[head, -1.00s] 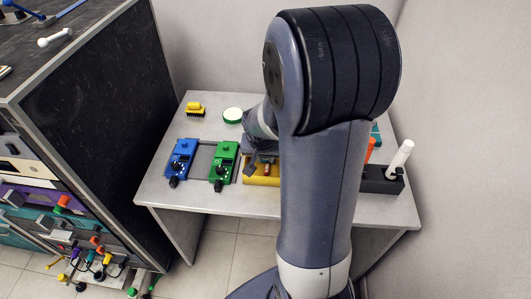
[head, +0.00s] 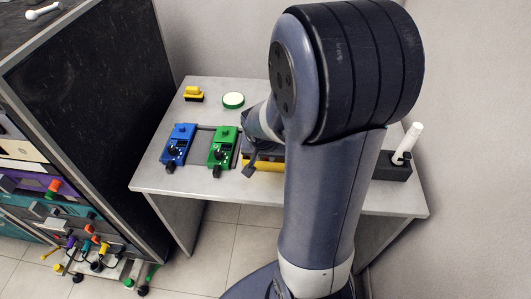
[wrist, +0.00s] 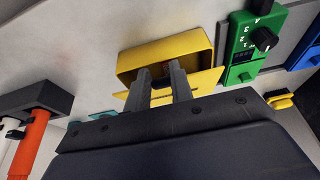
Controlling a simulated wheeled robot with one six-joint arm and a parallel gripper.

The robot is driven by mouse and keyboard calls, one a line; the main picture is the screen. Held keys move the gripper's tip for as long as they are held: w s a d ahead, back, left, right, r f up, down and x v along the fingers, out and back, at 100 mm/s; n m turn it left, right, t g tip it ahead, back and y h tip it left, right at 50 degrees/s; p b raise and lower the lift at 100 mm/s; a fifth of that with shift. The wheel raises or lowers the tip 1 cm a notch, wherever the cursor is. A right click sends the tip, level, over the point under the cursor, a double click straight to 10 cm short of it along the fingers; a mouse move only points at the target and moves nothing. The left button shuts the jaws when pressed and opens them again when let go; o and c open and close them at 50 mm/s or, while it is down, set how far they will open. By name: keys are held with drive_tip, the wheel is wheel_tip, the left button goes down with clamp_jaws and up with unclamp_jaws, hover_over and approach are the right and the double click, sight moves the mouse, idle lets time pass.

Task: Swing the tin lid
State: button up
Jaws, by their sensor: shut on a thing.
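The yellow tin (wrist: 198,44) is in the upper middle of the wrist view, and its open inside shows. Its yellow lid (wrist: 206,82) stands apart from part of the rim, on the side nearer my gripper. My gripper (wrist: 160,70) is at the lid, its two grey fingers closed around a small dark part there; the exact grip is partly hidden. In the head view the tin (head: 263,166) shows as a yellow strip beside my arm, which hides most of it and the lid.
A green box (head: 222,147) and a blue box (head: 179,145) with knobs stand left of the tin. A dark holder (head: 391,171) with a white stick (head: 408,143) is at the right.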

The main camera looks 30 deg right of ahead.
drive_tip(key=shift+s+f, duration=0.1)
drive_tip(key=shift+f, duration=0.3)
drive_tip(key=f+b, duration=0.3)
drive_tip(key=shift+s+a, duration=0.2)
drive_tip(key=o, duration=0.9)
drive_tip(key=shift+r, duration=0.1)
drive_tip(key=p+v, duration=0.1)
drive_tip(key=v, duration=0.9)
drive_tip(key=shift+a+r+p, duration=0.1)
drive_tip(key=shift+r+p, duration=0.2)
drive_tip(key=shift+r, duration=0.1)
drive_tip(key=b+x, duration=0.1)
drive_tip(key=x, duration=1)
drive_tip(key=shift+s+b, duration=0.1)
drive_tip(key=shift+b, duration=0.3)
drive_tip(key=shift+r+p, duration=0.8)
